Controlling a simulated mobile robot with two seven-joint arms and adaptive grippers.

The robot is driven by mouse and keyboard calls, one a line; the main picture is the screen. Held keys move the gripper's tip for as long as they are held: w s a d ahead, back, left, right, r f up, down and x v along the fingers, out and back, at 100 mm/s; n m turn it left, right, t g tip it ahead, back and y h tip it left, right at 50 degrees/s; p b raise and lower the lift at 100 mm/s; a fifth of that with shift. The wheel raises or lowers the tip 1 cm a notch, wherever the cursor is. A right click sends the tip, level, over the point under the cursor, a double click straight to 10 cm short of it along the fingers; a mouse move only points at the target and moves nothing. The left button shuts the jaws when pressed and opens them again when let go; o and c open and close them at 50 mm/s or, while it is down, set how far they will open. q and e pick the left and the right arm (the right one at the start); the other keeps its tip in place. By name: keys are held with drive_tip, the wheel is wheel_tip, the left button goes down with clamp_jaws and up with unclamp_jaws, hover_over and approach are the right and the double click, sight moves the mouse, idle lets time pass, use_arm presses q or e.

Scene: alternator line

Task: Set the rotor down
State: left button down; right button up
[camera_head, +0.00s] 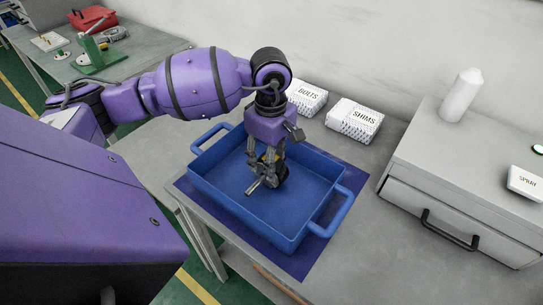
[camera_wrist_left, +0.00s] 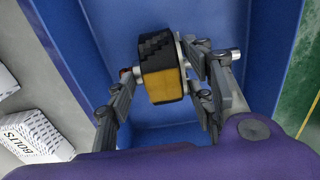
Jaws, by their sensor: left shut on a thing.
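My left gripper (camera_head: 268,172) reaches down into a blue tray (camera_head: 337,213) with side handles. It is shut on the rotor, a black and yellow drum on a metal shaft. In the left wrist view the rotor (camera_wrist_left: 165,84) lies between the fingers, its shaft sticking out to the right. In the head view the fingers hide much of the rotor (camera_head: 255,186); the shaft end shows. The rotor is low over the tray floor; I cannot tell whether it touches. My right gripper is not in view.
The tray stands on a dark blue mat (camera_head: 345,195) on a grey bench. Boxes marked BOLTS (camera_head: 306,98) and SHIMS (camera_head: 354,120) stand behind it. A drawer unit (camera_head: 440,205) with a white bottle (camera_head: 461,95) is at the right. The tray floor around the rotor looks clear.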

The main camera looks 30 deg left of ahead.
use_arm(q)
drive_tip(key=c, duration=1.3)
unclamp_jaws()
drive_tip(key=shift+f, duration=0.1)
drive_tip(key=o, duration=0.5)
wheel_tip(320, 180, up, 12)
drive_tip(key=shift+r+b, duration=0.2)
drive_tip(key=shift+b, duration=0.1)
